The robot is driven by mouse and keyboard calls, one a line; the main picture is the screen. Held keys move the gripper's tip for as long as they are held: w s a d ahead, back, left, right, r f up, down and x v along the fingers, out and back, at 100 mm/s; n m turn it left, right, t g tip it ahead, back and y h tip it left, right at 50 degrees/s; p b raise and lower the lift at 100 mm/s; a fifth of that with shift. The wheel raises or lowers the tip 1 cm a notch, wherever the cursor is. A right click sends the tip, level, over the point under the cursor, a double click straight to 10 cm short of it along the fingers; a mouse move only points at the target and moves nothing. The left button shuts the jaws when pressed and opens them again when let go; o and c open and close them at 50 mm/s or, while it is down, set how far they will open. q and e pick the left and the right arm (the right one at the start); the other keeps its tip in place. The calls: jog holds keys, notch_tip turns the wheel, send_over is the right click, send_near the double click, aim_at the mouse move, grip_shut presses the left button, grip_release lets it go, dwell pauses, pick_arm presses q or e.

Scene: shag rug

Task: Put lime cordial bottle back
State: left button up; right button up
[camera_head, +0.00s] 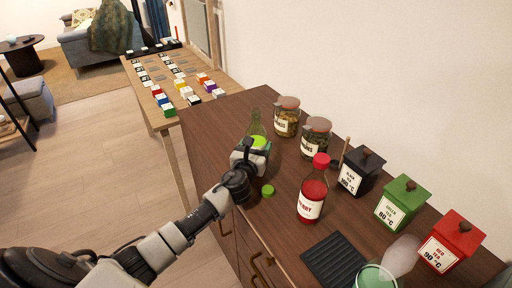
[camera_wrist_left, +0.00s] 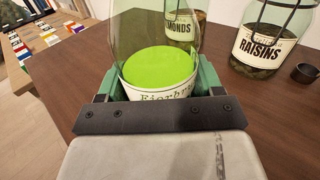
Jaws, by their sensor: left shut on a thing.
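The lime cordial bottle (camera_head: 256,123) is clear glass with bright green liquid and a pale label; it also shows in the left wrist view (camera_wrist_left: 160,68). My left gripper (camera_head: 250,150) is shut around its body, over the sideboard's left part. In the wrist view the fingers flank the bottle and the gripper covers its lower part. I cannot tell if its base touches the wood. A small green cap (camera_head: 268,190) lies on the sideboard in front of the gripper. My right gripper is not in view.
The dark wooden sideboard (camera_head: 227,120) holds an almonds jar (camera_head: 287,117), a raisins jar (camera_head: 316,139), a red-capped bottle (camera_head: 313,192), black (camera_head: 360,172), green (camera_head: 402,203) and red (camera_head: 452,241) tea tins, and a black ribbed mat (camera_head: 335,262). Bare wood lies left of the bottle.

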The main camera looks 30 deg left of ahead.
pick_arm(q)
jog(key=o, duration=1.4)
jog(key=s, duration=0.4)
jog(key=s+d, duration=0.1)
jog(key=s, duration=0.3)
jog(key=s+d, duration=0.1)
jog(key=s, duration=0.3)
jog(key=shift+w, duration=0.1)
